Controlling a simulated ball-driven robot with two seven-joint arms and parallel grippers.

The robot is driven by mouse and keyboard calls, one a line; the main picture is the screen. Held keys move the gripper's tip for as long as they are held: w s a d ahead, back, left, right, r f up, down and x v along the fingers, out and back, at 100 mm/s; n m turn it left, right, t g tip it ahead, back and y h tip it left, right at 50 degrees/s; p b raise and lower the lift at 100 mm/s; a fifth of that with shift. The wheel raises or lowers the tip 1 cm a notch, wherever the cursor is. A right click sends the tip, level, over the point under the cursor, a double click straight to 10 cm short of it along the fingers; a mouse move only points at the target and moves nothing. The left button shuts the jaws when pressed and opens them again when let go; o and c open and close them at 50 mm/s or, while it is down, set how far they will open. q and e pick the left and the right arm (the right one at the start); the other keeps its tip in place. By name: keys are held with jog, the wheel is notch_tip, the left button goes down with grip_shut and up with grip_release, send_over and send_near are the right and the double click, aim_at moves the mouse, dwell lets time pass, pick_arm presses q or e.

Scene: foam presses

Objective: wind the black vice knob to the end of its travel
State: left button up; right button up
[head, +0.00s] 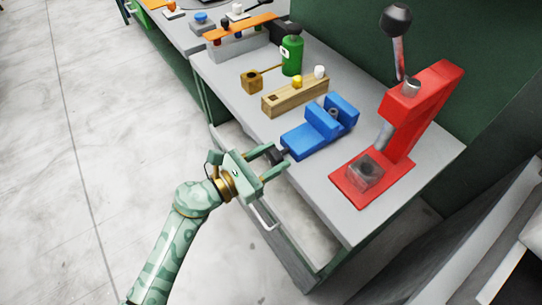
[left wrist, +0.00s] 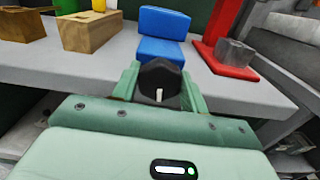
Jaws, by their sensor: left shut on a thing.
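The blue vice (head: 318,130) sits on the grey bench near its front edge. Its black knob (head: 277,155) faces the front edge and is mostly hidden by my fingers in the head view. My left gripper (head: 279,158) reaches in from the left and is shut on the knob. In the left wrist view the black knob (left wrist: 160,80) sits between the two green fingers (left wrist: 159,88), with a small pale mark on it. The blue vice (left wrist: 163,35) stands straight behind it. The gap between the vice jaws is hard to judge. My right gripper is not in view.
A red press (head: 405,125) with a black-knobbed lever stands right of the vice, a grey block (head: 365,173) on its base. Left are a wooden block (head: 294,96) with pegs, a small wooden box (head: 251,81) and a green bottle (head: 291,52). A handle (head: 263,216) juts below the bench edge.

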pick_arm(q)
jog(key=shift+r+n+p, duration=0.15)
jog(key=shift+n+p, duration=0.15)
jog(key=shift+n, duration=0.2)
jog(key=shift+f+n, duration=0.2)
jog(key=shift+n, duration=0.2)
jog(key=o, duration=1)
jog(key=v, duration=1.6)
jog(key=shift+s+a, duration=0.1)
jog(key=shift+a, duration=0.1)
